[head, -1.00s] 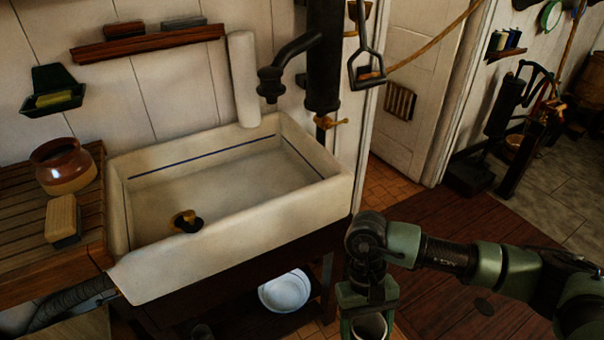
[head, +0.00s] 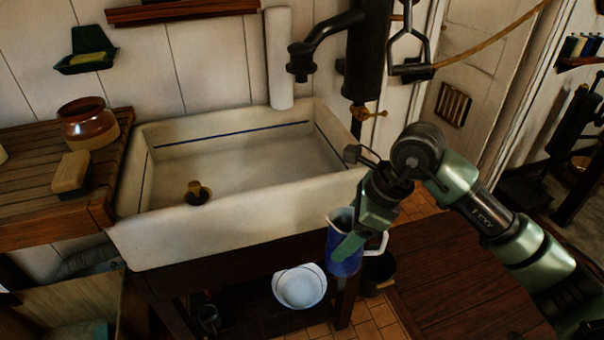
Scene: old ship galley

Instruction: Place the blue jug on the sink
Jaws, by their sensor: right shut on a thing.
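The blue jug (head: 342,260) with a white handle hangs upright from my right gripper (head: 352,240), which is shut on it. Jug and gripper are in front of the sink's right front corner in the picture, outside the basin. The jug's top shows just below the sink's rim level. The white sink (head: 235,240) is a wide rectangular basin, with a dark and brass plug (head: 197,193) on its floor at the left. The basin holds nothing else that I see. My left gripper is not in view.
A black pump spout (head: 303,62) hangs over the sink's back right. A wooden drainboard (head: 28,215) at the left holds a brown pot (head: 88,124) and a brush (head: 71,173). A white bowl (head: 299,287) sits on the shelf below. A rope crosses the upper right.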

